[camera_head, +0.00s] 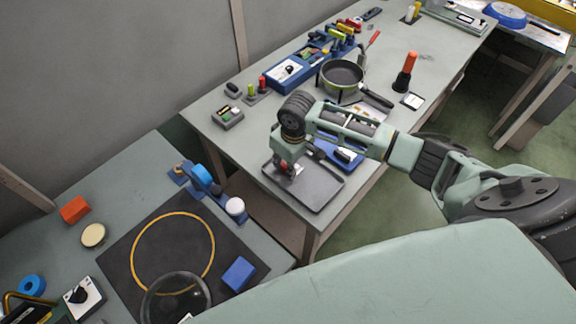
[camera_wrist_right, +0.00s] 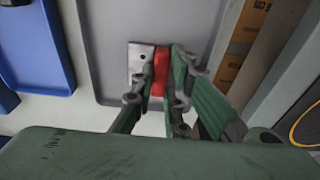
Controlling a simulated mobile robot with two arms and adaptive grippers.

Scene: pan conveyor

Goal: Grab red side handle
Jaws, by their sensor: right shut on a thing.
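The red side handle (camera_wrist_right: 160,72) shows in the right wrist view beside a pale metal plate (camera_wrist_right: 141,60) with a dark hole. My right gripper (camera_wrist_right: 158,96) has its two fingers on either side of the red piece and is shut on it. In the head view my right gripper (camera_head: 287,165) points down over the grey tray (camera_head: 322,200), and a bit of red (camera_head: 284,166) shows at its fingers. The fingers hide part of the handle. My left gripper is not in view.
Behind the tray stand a pan (camera_head: 342,76) and a blue box (camera_head: 297,68). A blue tray (camera_head: 334,154) lies close behind my right gripper. An orange-topped bottle (camera_head: 405,72) stands to the right.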

